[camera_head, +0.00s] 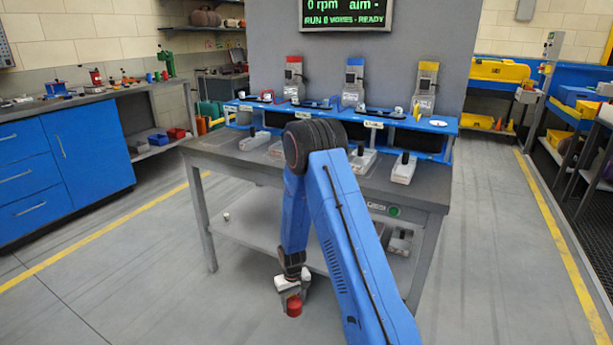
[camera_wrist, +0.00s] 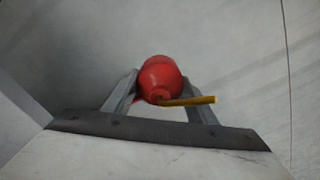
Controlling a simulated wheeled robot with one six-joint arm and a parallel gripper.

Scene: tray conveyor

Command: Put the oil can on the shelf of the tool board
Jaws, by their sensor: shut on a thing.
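My gripper (camera_head: 292,292) hangs low in front of the grey table, near the floor. It is shut on the red oil can (camera_head: 294,307), which shows just below the jaws. In the wrist view the oil can (camera_wrist: 160,76) sits between the two fingers of my gripper (camera_wrist: 160,86), with its thin yellow spout pointing right. The can's far side is hidden. A tool board with a shelf is not clearly in view; only the edge of a dark panel (camera_head: 5,50) shows at the upper left.
The grey table (camera_head: 225,158) carries a blue rack (camera_head: 440,124) and several grey devices. A blue cabinet bench (camera_head: 90,150) with small items stands left, and blue workstations (camera_head: 580,95) stand right. A small pale object (camera_head: 227,217) lies on the table's lower shelf. The floor at left is clear.

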